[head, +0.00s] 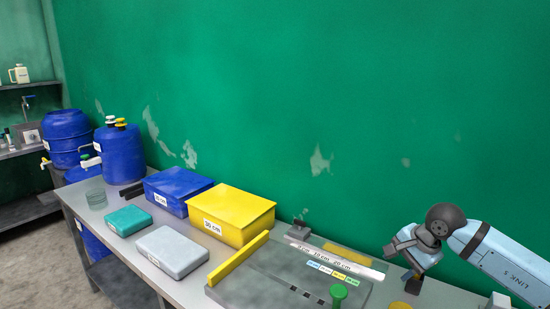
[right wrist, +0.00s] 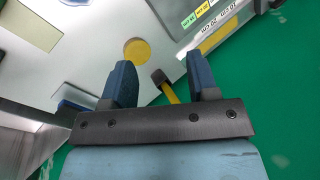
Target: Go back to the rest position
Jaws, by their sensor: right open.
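My right gripper (head: 404,266) hangs at the right end of the workbench, at the end of a light blue arm that comes in from the right. In the right wrist view the two blue fingers of the right gripper (right wrist: 162,68) stand wide apart, with nothing clamped between them. A yellow-handled tool with a dark head (right wrist: 171,92) shows in the gap beyond the fingers; I cannot tell its distance. My left gripper is in neither view.
The workbench (head: 185,290) holds a blue box (head: 178,184), a yellow box (head: 232,209), a teal case (head: 128,220), a grey case (head: 172,246) and a measuring board with a green knob (head: 338,292). Blue drums (head: 120,155) stand at the left. The green wall (head: 300,90) is close behind.

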